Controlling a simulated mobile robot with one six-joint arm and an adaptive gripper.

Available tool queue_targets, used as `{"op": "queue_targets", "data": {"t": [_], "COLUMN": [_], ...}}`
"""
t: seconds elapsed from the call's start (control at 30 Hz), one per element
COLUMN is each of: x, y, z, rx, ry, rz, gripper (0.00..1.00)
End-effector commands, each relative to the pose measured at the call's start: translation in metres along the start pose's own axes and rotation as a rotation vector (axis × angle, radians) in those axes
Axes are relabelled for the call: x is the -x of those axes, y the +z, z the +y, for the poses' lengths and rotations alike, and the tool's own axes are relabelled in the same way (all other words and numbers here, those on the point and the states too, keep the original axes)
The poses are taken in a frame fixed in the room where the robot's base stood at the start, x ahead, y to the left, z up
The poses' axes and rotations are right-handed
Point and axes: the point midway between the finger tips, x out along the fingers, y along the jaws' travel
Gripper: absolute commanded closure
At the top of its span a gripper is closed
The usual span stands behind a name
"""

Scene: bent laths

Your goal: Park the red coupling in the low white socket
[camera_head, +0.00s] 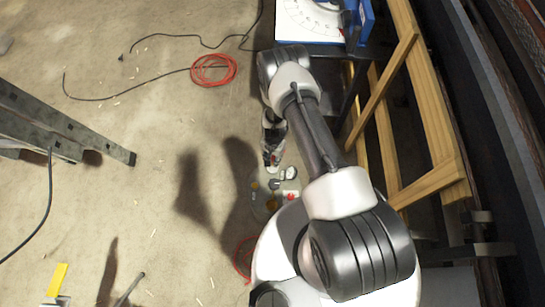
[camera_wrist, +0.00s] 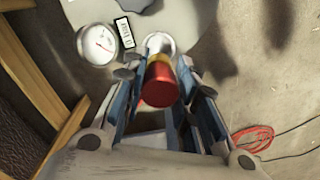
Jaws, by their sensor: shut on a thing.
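The red coupling (camera_wrist: 160,85), a red cylinder with a gold band, is between the fingers of my gripper (camera_wrist: 161,66) in the wrist view. My gripper is shut on it. A pale round rim (camera_wrist: 158,41) shows just beyond the gold band; I cannot tell whether it is the low white socket or part of the coupling, or whether they touch. In the head view my gripper (camera_head: 271,165) hangs beside a group of small things on a pale round surface, and the coupling is too small there to make out clearly.
A white round gauge (camera_wrist: 97,43) and a black-and-white label (camera_wrist: 125,32) lie close to the fingers. A small red-and-white thing (camera_head: 291,195) is among the small things. A wooden frame (camera_head: 400,120) stands at right. A red cable coil (camera_head: 213,70) lies on the floor.

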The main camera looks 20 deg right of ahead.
Motion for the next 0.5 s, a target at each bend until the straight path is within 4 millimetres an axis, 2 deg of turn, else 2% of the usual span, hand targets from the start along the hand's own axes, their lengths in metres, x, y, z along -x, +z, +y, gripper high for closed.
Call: {"op": "queue_targets", "data": {"t": [0.5], "x": [-0.049], "y": [0.0], "z": [0.001], "rx": [0.002], "ry": [0.0], "rz": [-0.001], "gripper": [0.99]}}
